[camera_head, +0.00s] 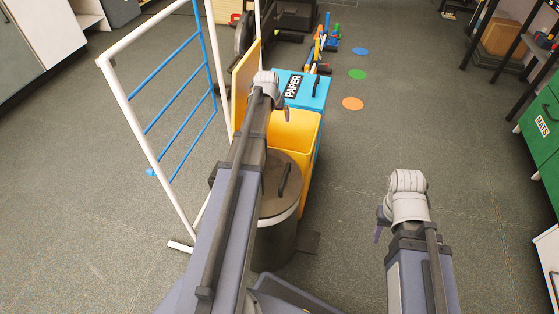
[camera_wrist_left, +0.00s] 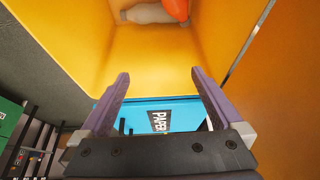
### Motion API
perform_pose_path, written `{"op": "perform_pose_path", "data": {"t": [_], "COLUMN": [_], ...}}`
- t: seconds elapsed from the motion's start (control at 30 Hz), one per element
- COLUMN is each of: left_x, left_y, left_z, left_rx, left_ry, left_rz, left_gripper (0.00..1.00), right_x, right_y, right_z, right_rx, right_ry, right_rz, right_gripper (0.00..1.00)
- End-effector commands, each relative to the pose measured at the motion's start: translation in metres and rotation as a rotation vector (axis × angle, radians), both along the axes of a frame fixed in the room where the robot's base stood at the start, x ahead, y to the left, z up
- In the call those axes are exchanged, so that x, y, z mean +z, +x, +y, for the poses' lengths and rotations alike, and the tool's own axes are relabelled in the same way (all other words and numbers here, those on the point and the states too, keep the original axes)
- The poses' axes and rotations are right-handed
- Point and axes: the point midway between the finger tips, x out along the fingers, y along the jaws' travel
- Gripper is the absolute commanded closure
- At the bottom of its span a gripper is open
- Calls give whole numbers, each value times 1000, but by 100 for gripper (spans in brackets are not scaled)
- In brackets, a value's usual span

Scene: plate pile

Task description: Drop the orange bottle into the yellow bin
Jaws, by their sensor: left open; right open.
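The yellow bin (camera_head: 306,132) stands with its orange-yellow lid (camera_head: 246,82) raised. In the left wrist view I look into the yellow bin (camera_wrist_left: 150,60). At the top edge of that view an orange-red object (camera_wrist_left: 178,8), probably the orange bottle, lies inside beside a pale grey bottle-like object (camera_wrist_left: 148,14); both are cut off or partly hidden. My left gripper (camera_wrist_left: 160,74) is open and empty over the bin. In the head view the left gripper (camera_head: 281,106) is largely hidden by its wrist. My right gripper (camera_head: 381,226) is open, low at the right, away from the bin.
A blue bin marked PAPER (camera_head: 314,91) stands behind the yellow bin. A dark round lidded bin (camera_head: 280,235) stands in front. A white frame with blue bars (camera_head: 150,130) is at the left. Green cabinets (camera_head: 543,135) are at the right.

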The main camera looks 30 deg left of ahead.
Motion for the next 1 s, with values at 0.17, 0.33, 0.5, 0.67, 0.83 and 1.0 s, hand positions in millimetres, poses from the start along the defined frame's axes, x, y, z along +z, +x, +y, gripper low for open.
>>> {"op": "perform_pose_path", "data": {"t": [0.17, 0.33, 0.5, 0.67, 0.83, 1.0], "left_x": [30, 48, 53, 51, 51, 51], "left_y": [-11, -20, -23, -22, -22, -22], "left_z": [-3, -6, -6, -6, -6, -6], "left_rx": [0, 0, 0, 0, 0, 0], "left_ry": [0, 0, 0, 0, 0, 0], "left_rz": [0, 0, 0, 0, 0, 0], "left_gripper": [0, 0, 0, 0, 0, 0], "right_x": [30, 48, 53, 51, 51, 51], "right_y": [0, -1, -1, -1, -1, -1], "right_z": [0, 1, 1, 1, 1, 1], "right_rx": [-3, -4, -4, -4, -4, -4], "right_ry": [1, 3, 5, 5, 5, 5], "right_rz": [1, 2, 2, 2, 2, 2], "right_gripper": [50, 50, 50, 50, 50, 50]}}
